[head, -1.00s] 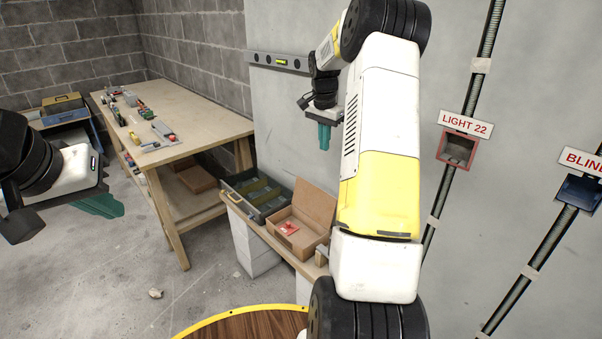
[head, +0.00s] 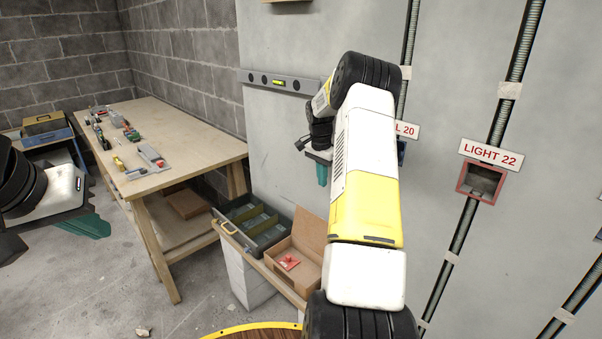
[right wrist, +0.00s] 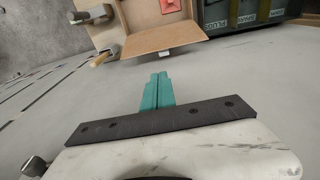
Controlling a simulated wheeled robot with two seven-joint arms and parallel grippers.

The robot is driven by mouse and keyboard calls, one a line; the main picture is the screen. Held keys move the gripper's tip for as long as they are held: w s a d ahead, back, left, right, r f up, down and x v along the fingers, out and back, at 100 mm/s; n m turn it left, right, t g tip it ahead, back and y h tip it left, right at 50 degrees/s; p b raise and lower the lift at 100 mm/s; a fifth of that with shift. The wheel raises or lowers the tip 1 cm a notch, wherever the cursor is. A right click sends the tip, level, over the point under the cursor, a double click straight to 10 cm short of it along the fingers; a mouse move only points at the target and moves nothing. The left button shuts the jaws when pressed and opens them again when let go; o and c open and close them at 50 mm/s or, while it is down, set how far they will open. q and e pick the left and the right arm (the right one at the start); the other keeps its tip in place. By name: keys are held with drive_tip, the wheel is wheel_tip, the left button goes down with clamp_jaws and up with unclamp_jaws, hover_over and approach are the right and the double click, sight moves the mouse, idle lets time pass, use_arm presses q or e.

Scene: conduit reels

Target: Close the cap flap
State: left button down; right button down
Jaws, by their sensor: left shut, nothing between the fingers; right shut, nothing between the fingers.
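An open cardboard box (head: 284,277) sits on a low bench in the head view, with a red item inside it. Its flap (head: 312,233) stands raised at the back of the box, against the wall side. The flap also shows in the right wrist view (right wrist: 165,39), beyond the fingertips and apart from them. My right gripper (head: 322,174) is shut and empty, in the air above the box, partly hidden behind my right arm. Its teal fingers show together in the right wrist view (right wrist: 157,78). My left gripper (head: 100,228) is shut and empty at the far left, away from the box.
A grey divided tray (head: 238,231) stands beside the box. A wooden workbench (head: 205,140) with small tools and parts is behind to the left. The wall carries a spirit level (head: 275,83), conduits and a red LIGHT 22 box (head: 482,183). A round wooden top is at the bottom.

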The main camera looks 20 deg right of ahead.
drive_tip(key=f, duration=0.5)
drive_tip(key=d+f, duration=0.1)
drive_tip(key=f, duration=0.9)
drive_tip(key=shift+w+d+f, duration=0.2)
drive_tip(key=shift+w, duration=0.05)
drive_tip(key=shift+a+r, duration=0.1)
drive_tip(key=shift+a, duration=0.05)
